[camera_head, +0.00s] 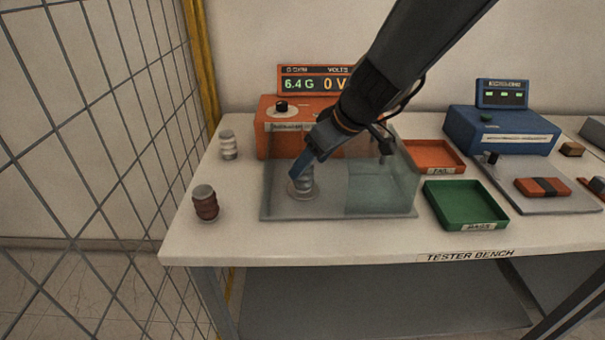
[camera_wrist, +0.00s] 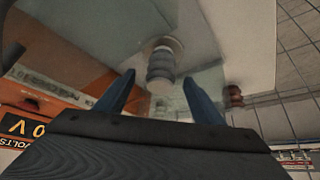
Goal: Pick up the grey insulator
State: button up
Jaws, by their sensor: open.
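The grey insulator (camera_head: 304,186) stands on a round base inside a clear-walled test box (camera_head: 380,198) on the bench. It is ribbed, and my gripper partly hides its upper part. In the wrist view the grey insulator (camera_wrist: 161,70) appears in the gap between the two blue fingers, with its round base behind it. My gripper (camera_head: 297,168) reaches down from the upper right over the box, its fingertips close to the insulator. In the wrist view my gripper (camera_wrist: 159,77) is open, with no visible contact with the insulator.
A brown insulator (camera_head: 205,204) and a pale one (camera_head: 228,146) stand left of the box. An orange tester (camera_head: 270,140) is behind it. A red tray (camera_head: 434,151) and a green tray (camera_head: 466,207) lie to the right, with a blue instrument (camera_head: 500,132) beyond.

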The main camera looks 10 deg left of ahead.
jog(key=shift+p+x, duration=0.3)
jog(key=shift+x, duration=2.3)
jog(key=shift+s, duration=0.15)
jog(key=shift+c, duration=0.2)
jog(key=c, duration=1.4)
